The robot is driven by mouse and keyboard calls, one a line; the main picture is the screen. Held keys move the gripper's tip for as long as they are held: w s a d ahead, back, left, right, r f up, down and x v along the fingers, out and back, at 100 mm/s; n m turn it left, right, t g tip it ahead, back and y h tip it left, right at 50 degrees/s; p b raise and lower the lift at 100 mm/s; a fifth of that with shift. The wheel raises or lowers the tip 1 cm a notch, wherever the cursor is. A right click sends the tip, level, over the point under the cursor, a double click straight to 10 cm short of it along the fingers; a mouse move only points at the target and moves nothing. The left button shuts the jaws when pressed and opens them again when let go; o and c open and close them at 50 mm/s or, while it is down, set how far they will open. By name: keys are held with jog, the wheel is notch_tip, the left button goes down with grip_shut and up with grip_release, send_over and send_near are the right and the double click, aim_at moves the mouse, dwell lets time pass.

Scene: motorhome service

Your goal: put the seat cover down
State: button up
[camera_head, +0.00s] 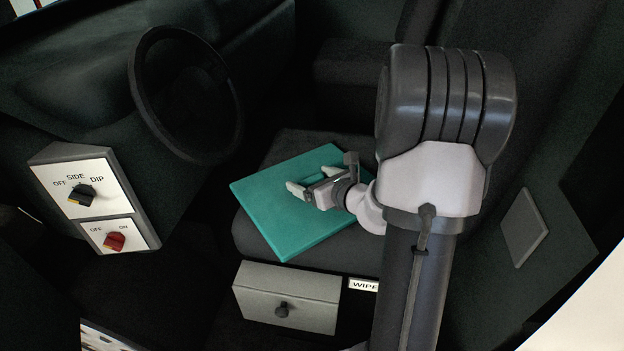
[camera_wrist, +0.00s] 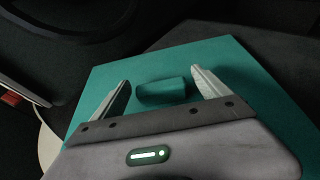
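The seat cover is a flat teal square (camera_head: 280,218) lying on the dark driver's seat (camera_head: 345,245), turned at an angle to it. Its left and near corners reach the seat's edges. My gripper (camera_head: 313,181) is low over the cover. In the wrist view, the cover (camera_wrist: 225,60) fills the middle, with a raised teal grip block (camera_wrist: 162,92) on it. The fingers of my gripper (camera_wrist: 160,75) are spread on either side of this block, with narrow gaps showing. My arm hides the right part of the seat.
A steering wheel (camera_head: 185,95) stands to the left. A switch panel (camera_head: 95,195) with a black and a red knob is at far left. A grey drawer (camera_head: 287,297) with a dark knob sits below the seat, beside a "WIPE" label (camera_head: 364,285). A grey plate (camera_head: 524,228) is at right.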

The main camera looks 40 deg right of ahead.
jog(key=shift+r, duration=0.25)
jog(key=p+v, duration=0.3)
jog(key=v, duration=0.9)
jog(key=a+r+n+g+y, duration=0.35)
jog(key=a+n, duration=0.45)
jog(key=a, duration=0.4)
jog(key=a+r+n+g+y, duration=0.2)
jog(key=a+n+y, duration=0.2)
jog(key=a+n, duration=0.6)
jog(key=s+a+r+n+g+h, duration=0.3)
jog(key=s+a+n, duration=0.4)
jog(key=s+n, duration=0.6)
jog(key=shift+n+t+h, duration=0.45)
jog(key=shift+n+h, duration=0.2)
jog(key=shift+n, duration=0.05)
jog(key=b+x, duration=0.5)
jog(key=shift+s+d+f, duration=0.15)
jog(key=shift+d+f, duration=0.05)
jog(key=shift+d, duration=0.15)
